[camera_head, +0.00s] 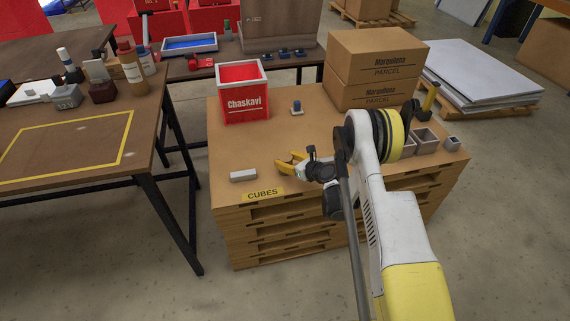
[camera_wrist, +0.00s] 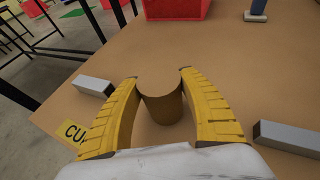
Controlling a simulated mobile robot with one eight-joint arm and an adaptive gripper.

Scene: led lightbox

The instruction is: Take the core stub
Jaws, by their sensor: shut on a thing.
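The core stub is a short brown cylinder (camera_wrist: 161,102) standing upright in the wrist view, between my gripper's two yellow fingers. My gripper (camera_wrist: 158,76) is shut on it, with a fingertip at each side near its upper part. In the head view my gripper (camera_head: 287,162) is low over the front of the cardboard-topped pallet stack (camera_head: 255,160). The stub is hard to make out there. I cannot tell whether its base still touches the surface.
A pale block (camera_head: 243,175) lies left of my gripper, by the yellow CUBES label (camera_head: 263,194). A grey bar (camera_wrist: 288,137) lies to the right in the wrist view. A red Chaskavi box (camera_head: 244,105), a small blue-grey item (camera_head: 297,108) and parcel boxes (camera_head: 375,60) stand behind.

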